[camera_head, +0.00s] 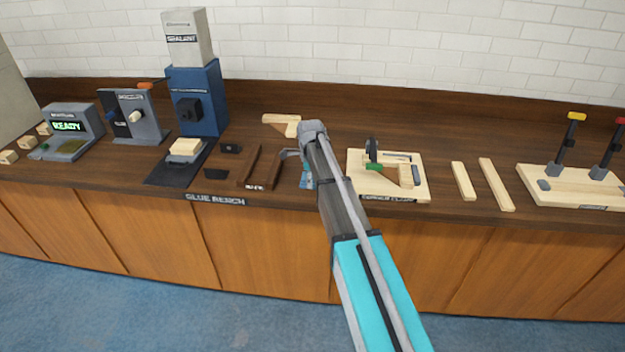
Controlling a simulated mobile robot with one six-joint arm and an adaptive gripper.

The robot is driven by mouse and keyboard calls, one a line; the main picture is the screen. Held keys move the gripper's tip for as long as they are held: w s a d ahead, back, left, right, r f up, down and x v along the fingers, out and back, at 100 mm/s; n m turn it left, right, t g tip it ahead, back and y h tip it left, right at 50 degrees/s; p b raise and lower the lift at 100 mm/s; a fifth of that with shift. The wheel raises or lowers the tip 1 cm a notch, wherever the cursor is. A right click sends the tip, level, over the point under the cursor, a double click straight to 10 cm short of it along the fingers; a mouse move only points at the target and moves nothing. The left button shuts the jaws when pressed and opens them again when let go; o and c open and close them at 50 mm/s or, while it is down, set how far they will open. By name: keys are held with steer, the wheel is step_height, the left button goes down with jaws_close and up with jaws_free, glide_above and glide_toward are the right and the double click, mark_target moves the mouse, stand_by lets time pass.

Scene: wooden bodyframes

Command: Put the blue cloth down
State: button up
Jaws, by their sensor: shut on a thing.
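My arm reaches over the dark wooden bench, and my gripper (292,155) is at its end, just right of two dark brown strips. The blue cloth (306,177) shows as a small blue patch beneath my gripper, left of my forearm. My gripper is shut on the blue cloth. My arm hides part of the cloth and most of the fingers. I cannot tell whether the cloth touches the bench top.
A clamp board (420,190) stands right of my arm. Two brown strips (250,165) and a blue sealant machine (195,98) are to the left. A pale wooden piece (280,120) lies behind. Two light strips (495,185) and a toggle-clamp board (570,198) are further right.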

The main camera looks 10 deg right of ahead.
steer(key=shift+f, duration=0.2)
steer(key=o, duration=0.8)
steer(key=shift+r, duration=0.2)
step_height(320, 180, up, 12)
steer(key=p, duration=1.2)
stand_by(0.3)
